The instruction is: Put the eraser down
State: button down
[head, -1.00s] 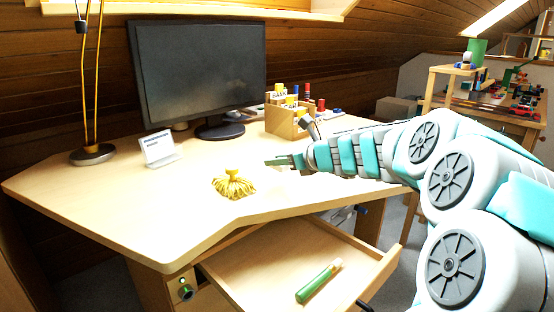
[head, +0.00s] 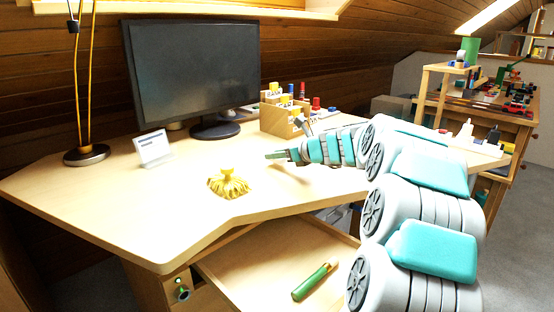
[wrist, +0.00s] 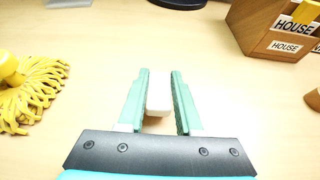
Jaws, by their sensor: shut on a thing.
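My gripper (wrist: 159,100) is shut on a small white eraser (wrist: 159,92), which sits between the two green fingers in the wrist view. In the head view my gripper (head: 277,155) is low over the wooden desk (head: 190,207), in front of the monitor. The eraser cannot be made out in the head view. I cannot tell whether it touches the desk top.
A yellow mop-like duster (head: 229,183) lies left of my gripper. A wooden organiser (head: 283,118) with bottles and pens stands behind it. A monitor (head: 190,70), white card stand (head: 153,148) and lamp base (head: 86,155) stand further left. An open drawer (head: 250,262) holds a green tube (head: 315,282).

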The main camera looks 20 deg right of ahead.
jog(key=shift+f, duration=0.55)
jog(key=shift+f, duration=0.15)
jog(key=c, duration=0.6)
grip_release()
jog(key=shift+s+r, duration=0.15)
jog(key=shift+r, duration=0.1)
jog(key=v, duration=1.1)
jog(key=shift+s+d, duration=0.15)
jog(key=shift+s, duration=0.2)
